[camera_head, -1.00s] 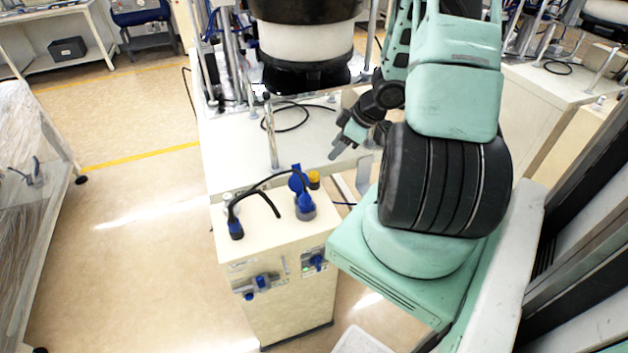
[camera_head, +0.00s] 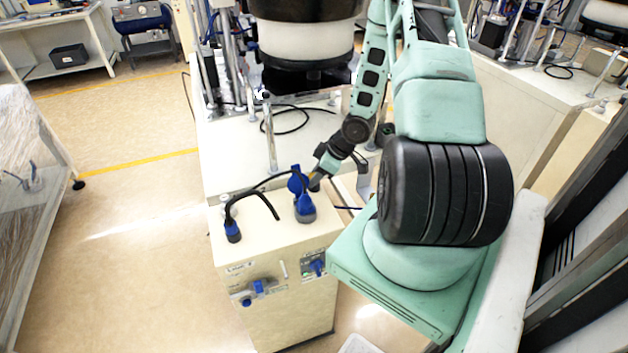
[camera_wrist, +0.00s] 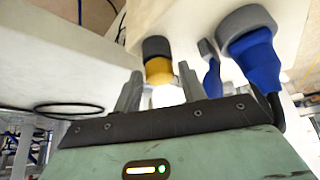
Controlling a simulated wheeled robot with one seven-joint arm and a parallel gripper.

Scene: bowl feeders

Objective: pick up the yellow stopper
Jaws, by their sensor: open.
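The yellow stopper (camera_wrist: 159,70) shows in the wrist view as a yellow part joined to a dark grey end, against the cream cabinet surface. It lies just beyond and between the fingertips of my gripper (camera_wrist: 158,86). Both fingers are apart, with a gap to the stopper on either side, and nothing is held. In the head view my gripper (camera_head: 317,180) is over the right back part of the cabinet top, beside the blue connector, and hides most of the stopper there.
A blue connector (camera_head: 305,208) stands on the cabinet (camera_head: 265,240) close to my gripper; it also shows at right in the wrist view (camera_wrist: 250,55). A black cable (camera_head: 245,192) runs to another blue-ended plug (camera_head: 232,232). A metal post (camera_head: 271,140) stands behind.

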